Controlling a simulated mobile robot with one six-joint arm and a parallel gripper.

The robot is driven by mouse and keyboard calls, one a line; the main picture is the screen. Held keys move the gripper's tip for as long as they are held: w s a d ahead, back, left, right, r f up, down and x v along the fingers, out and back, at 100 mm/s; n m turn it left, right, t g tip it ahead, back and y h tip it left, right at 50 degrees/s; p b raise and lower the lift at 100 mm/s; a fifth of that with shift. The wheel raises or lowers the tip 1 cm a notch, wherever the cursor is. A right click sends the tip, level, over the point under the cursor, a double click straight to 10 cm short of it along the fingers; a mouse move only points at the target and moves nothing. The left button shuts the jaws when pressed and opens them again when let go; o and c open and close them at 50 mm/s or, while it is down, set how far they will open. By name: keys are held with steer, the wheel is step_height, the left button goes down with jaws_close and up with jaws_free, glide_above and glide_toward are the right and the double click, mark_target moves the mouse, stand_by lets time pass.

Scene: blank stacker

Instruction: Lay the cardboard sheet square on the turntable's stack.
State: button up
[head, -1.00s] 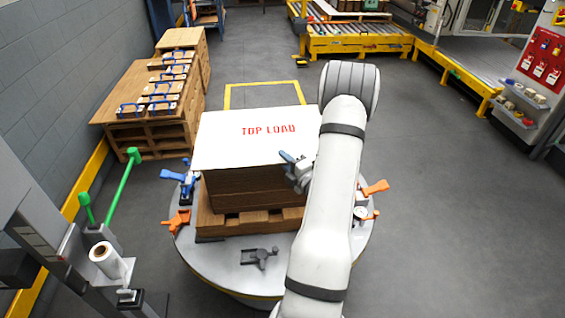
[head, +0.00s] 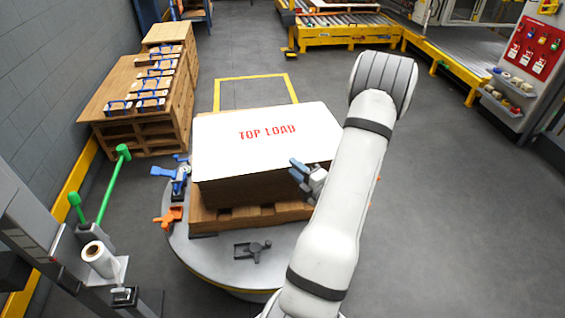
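The cardboard sheet (head: 250,155), white on top with red "TOP LOAD" lettering, lies over the brown stack (head: 240,193) on the turntable (head: 215,265). Its left edge roughly follows the stack's left side, and its front edge covers the stack's top. I cannot tell whether it rests fully on the stack or hangs slightly above. My gripper (head: 299,167) is at the sheet's front edge, right of centre, with blue-grey fingers that appear shut on that edge. My arm hides the stack's right side and the sheet's right front corner.
A wooden pallet (head: 237,221) carries the stack. Orange (head: 170,215), blue (head: 177,183) and dark grey (head: 252,249) clamps stand around the turntable. A post with a green handle (head: 115,180) and a white roll (head: 99,260) is at left. The floor at right is clear.

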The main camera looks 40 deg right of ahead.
steer(key=shift+s, duration=0.9)
